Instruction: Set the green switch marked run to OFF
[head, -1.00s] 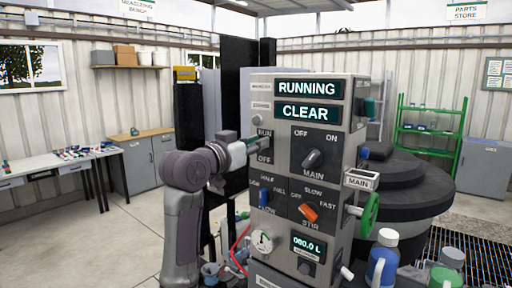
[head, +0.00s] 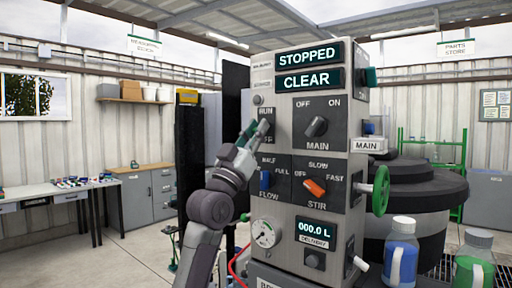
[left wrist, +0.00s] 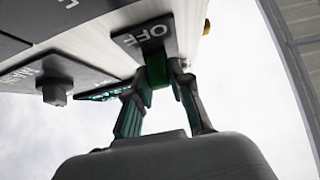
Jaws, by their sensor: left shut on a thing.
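The control panel (head: 355,105) stands in the middle of the head view, with its displays reading STOPPED and CLEAR. The green run switch (left wrist: 156,70) shows in the left wrist view between my fingertips, right beside the OFF label (left wrist: 147,36). My left gripper (head: 257,130) is at the panel's left side, over the RUN and OFF marks, and its fingers (left wrist: 162,84) are shut on the switch. In the head view the gripper hides most of the switch. My right gripper is in neither view.
A green handwheel (head: 380,191) sticks out at right. Bottles (head: 402,255) stand at lower right. A bench (head: 60,188) is far left.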

